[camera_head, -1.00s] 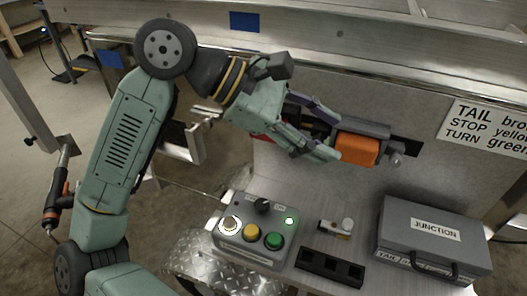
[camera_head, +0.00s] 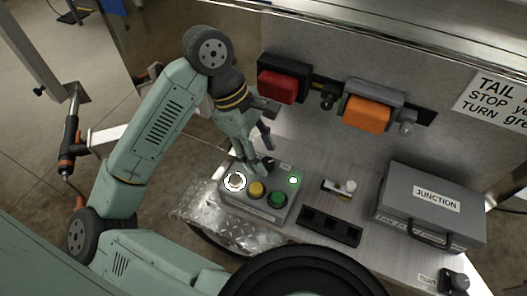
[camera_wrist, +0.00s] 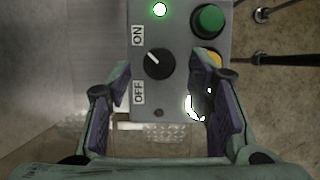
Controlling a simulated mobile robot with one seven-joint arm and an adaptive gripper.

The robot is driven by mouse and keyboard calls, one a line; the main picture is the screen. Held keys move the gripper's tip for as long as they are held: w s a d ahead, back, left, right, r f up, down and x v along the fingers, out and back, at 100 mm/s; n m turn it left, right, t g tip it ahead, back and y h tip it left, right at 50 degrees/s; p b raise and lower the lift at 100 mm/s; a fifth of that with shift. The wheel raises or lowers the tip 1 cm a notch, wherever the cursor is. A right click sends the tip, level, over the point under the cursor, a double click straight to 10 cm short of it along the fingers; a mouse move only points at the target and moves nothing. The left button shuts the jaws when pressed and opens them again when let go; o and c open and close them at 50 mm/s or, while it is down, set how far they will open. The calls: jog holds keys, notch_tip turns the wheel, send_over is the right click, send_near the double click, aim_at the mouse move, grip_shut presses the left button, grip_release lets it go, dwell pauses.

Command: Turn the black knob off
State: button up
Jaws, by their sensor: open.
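The black knob (camera_wrist: 159,64) is on the face of a grey control box (camera_wrist: 180,18) in the wrist view. Its white pointer line slants toward the ON label (camera_wrist: 138,35), away from the OFF label (camera_wrist: 139,92). A small green light (camera_wrist: 160,9) on the box is lit; it also shows in the head view (camera_head: 293,180). My gripper (camera_wrist: 161,78) is open and empty, its fingers apart on either side of the knob's lower area in the wrist view. In the head view my gripper (camera_head: 262,160) is over the box's back edge and largely hides the knob.
Yellow (camera_head: 256,189) and green (camera_head: 277,200) buttons and a lit white button (camera_head: 235,181) share the box. A black socket strip (camera_head: 330,226) and a grey junction case (camera_head: 430,205) stand to the right.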

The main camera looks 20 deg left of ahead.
jog(key=shift+d+f, duration=0.3)
jog(key=shift+f, duration=0.35)
jog(key=shift+c, duration=0.4)
grip_shut()
